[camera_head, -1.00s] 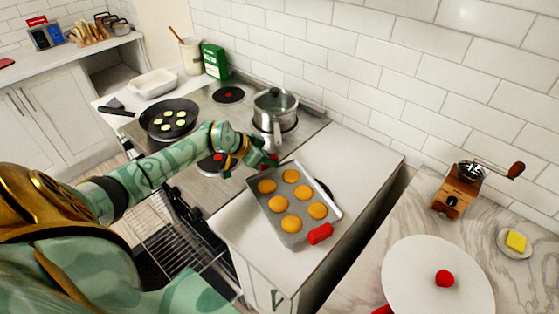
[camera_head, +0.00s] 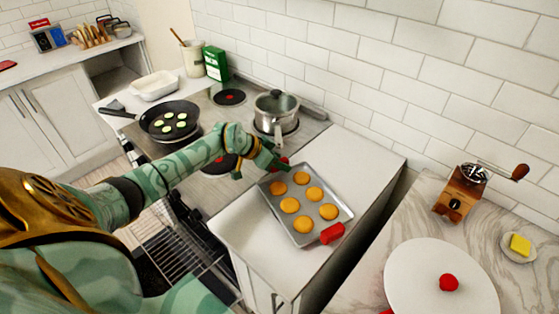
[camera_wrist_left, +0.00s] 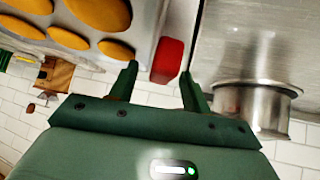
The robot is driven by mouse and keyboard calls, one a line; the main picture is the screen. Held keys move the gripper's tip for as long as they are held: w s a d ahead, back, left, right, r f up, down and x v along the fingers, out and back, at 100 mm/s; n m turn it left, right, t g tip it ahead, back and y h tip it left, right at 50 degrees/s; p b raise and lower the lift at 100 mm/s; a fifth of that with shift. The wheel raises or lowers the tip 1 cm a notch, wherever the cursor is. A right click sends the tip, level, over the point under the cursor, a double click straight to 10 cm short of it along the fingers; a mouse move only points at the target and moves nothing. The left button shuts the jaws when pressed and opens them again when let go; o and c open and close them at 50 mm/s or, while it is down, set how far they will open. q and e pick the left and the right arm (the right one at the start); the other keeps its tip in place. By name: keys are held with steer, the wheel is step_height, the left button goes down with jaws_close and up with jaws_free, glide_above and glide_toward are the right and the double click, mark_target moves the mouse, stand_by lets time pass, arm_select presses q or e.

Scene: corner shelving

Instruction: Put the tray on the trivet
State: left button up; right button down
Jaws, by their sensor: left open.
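The grey metal tray (camera_head: 300,237) holds several round orange-yellow baked pieces and lies on the white counter right of the stove. It has a red grip (camera_head: 332,232) at its near right corner and another at its far left end. My left gripper (camera_head: 274,160) is at that far left end. In the left wrist view, the left fingers (camera_wrist_left: 159,70) are apart, with the red grip (camera_wrist_left: 168,58) just beyond and between their tips. I do not see the trivet clearly; I cannot tell whether it is under the tray. My right gripper is out of view.
A lidded steel pot (camera_head: 276,112) and a black pan (camera_head: 170,119) stand on the stove. A wooden grinder (camera_head: 459,194), a white round plate or lid with a red knob (camera_head: 430,285) and a butter dish are on the marble counter, across a gap.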

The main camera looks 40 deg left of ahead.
arm_select(q)
steer(key=p+v, duration=0.3)
steer(key=v, duration=0.8)
steer(key=shift+s+r, duration=0.2)
steer(key=shift+a, duration=0.1)
